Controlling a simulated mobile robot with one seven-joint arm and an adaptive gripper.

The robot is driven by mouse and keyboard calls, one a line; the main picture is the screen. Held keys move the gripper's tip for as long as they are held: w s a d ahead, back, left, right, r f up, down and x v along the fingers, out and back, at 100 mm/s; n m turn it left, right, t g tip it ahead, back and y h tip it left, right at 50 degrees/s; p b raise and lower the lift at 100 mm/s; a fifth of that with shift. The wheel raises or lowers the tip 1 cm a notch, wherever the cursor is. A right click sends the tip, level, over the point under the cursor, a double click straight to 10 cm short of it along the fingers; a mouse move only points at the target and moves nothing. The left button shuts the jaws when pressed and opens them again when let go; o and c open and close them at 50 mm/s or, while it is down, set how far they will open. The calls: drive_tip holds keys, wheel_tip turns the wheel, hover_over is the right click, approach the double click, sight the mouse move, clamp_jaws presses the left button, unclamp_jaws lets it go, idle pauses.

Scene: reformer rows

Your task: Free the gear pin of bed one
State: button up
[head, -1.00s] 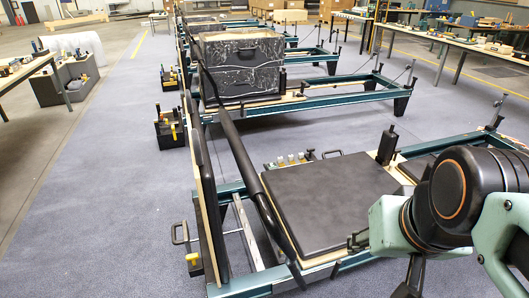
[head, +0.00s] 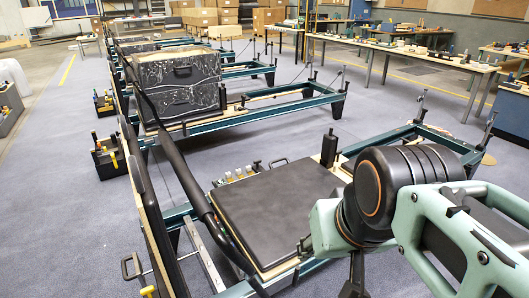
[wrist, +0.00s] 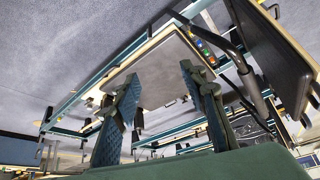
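Bed one is the nearest reformer, with a dark padded carriage (head: 275,205) and a teal frame. A yellow knob (head: 148,291) shows below a black handle at its near left end, at the picture's bottom edge. I cannot tell for sure that this knob is the gear pin.
A black bar (head: 185,175) slants across the bed's left end. A dark marbled box (head: 178,82) stands on the bed behind. A black caddy with tools (head: 110,155) sits on the floor at left. Tables (head: 410,55) line the right. Blue-grey floor (head: 60,210) is free at left.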

drive_tip(key=shift+r+p, duration=0.55)
drive_tip(key=c, duration=0.5)
wheel_tip(320, 180, up, 17)
drive_tip(key=p, duration=1.7)
drive_tip(key=shift+r, duration=0.1)
clamp_jaws()
drive_tip(key=shift+f, duration=0.2)
drive_tip(key=shift+a, duration=0.2)
